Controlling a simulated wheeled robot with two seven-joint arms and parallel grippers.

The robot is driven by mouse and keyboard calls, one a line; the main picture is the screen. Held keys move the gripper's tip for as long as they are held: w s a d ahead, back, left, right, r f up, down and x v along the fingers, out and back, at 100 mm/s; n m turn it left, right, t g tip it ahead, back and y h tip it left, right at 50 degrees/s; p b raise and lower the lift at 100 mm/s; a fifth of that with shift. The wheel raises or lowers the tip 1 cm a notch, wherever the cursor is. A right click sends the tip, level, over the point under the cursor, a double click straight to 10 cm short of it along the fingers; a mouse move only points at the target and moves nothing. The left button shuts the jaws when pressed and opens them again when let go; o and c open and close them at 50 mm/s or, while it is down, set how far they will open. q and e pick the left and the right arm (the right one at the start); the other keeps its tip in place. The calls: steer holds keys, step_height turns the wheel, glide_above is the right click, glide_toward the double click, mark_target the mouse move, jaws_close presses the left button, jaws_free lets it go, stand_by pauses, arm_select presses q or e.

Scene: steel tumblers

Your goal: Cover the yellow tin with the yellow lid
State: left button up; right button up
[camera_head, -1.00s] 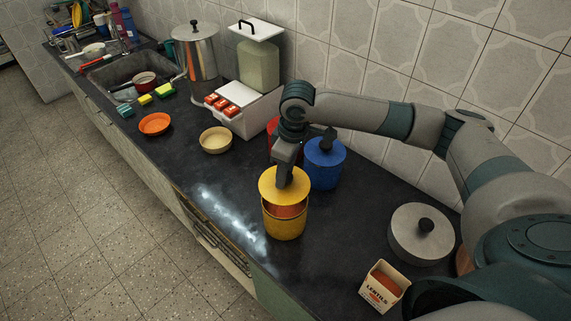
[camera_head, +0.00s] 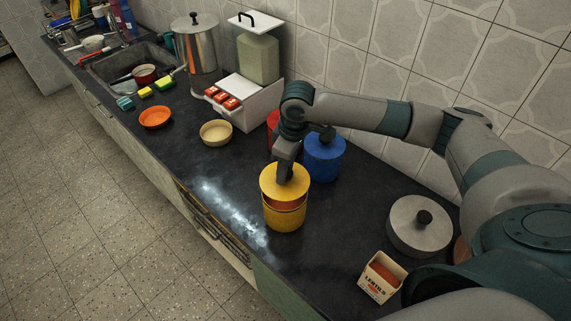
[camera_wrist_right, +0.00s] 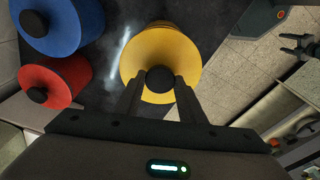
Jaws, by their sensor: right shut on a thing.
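The yellow lid (camera_head: 272,183) is held nearly level just above the yellow tin (camera_head: 284,219). A thin gap shows the tin's orange inside below the lid's near edge. My right gripper (camera_head: 285,174) is shut on the lid's dark knob. In the right wrist view my right gripper (camera_wrist_right: 160,88) has the knob between its fingertips. The yellow lid (camera_wrist_right: 160,45) hides most of the tin there. A dark pronged shape at that view's right edge looks like my left gripper (camera_wrist_right: 300,46); its jaws are too small to judge.
A blue lidded tin (camera_head: 323,162) stands close behind and right, with a red tin (camera_head: 272,122) partly hidden behind my wrist. A cream bowl (camera_head: 216,133) stands left; the counter between is clear.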

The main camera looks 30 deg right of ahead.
steer(key=shift+f+b, duration=0.35)
steer(key=shift+f, duration=1.55)
steer(key=shift+p, duration=0.95)
steer(key=shift+f, duration=0.85)
stand_by(0.6)
steer(key=o, duration=1.1)
steer(key=shift+o, duration=0.2)
steer(key=shift+r, duration=0.1)
